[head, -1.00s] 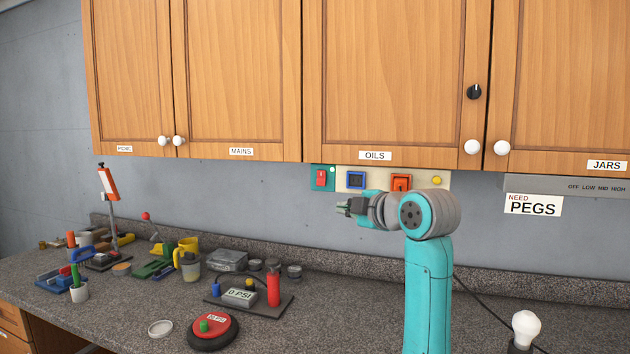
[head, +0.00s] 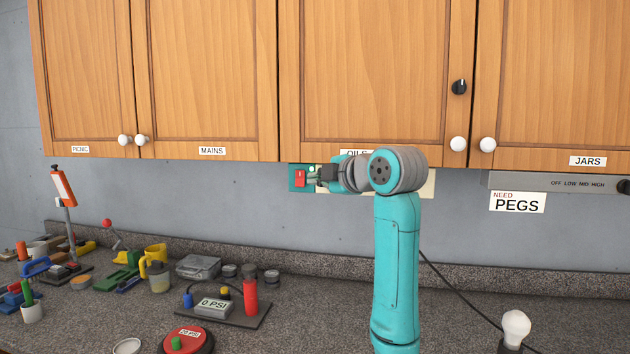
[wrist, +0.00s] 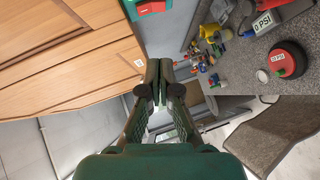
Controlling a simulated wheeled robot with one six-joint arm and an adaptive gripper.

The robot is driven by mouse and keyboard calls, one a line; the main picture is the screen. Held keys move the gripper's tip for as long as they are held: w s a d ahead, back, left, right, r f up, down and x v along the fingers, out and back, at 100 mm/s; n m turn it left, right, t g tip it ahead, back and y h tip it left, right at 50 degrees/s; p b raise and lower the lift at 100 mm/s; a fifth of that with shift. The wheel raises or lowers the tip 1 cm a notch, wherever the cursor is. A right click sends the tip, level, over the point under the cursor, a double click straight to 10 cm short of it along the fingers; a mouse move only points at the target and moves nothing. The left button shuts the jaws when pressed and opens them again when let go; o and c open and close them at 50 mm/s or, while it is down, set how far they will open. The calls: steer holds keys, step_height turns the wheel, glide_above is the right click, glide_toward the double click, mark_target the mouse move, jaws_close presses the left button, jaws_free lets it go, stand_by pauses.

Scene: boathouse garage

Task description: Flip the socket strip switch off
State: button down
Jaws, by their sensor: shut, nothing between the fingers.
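A pale control strip (head: 428,184) runs along the wall under the cabinets. At its left end is a green plate (head: 292,185) with a red rocker switch (head: 300,178) and a small green light (head: 312,168). The red switch also shows at the top edge of the wrist view (wrist: 152,7). My gripper (head: 315,176) is shut and empty, at the strip's height just right of the red switch in the head view. I cannot tell whether it touches the strip. My arm hides the strip's blue and orange parts. The wrist view shows the fingers together (wrist: 159,70), below the switch in the picture.
Wooden cabinets (head: 370,70) hang directly above the strip. A grey panel (head: 540,182) and a PEGS sign (head: 516,202) are to the right. The counter (head: 290,320) below holds a gauge board (head: 235,318), a red round device (head: 188,340) and a bulb (head: 516,328). The wall left of the strip is clear.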

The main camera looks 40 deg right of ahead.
glide_toward(296, 183)
steer(key=w+a, duration=0.2)
steer(key=w, duration=0.2)
steer(key=shift+w+d+f, duration=0.45)
steer(key=shift+w+d, duration=0.05)
steer(key=shift+d, duration=0.2)
steer(key=shift+w+d+f, duration=0.25)
steer(key=shift+w+d, duration=0.3)
steer(key=shift+d, duration=0.05)
steer(key=shift+f, duration=0.1)
steer(key=shift+w+d+f, duration=0.1)
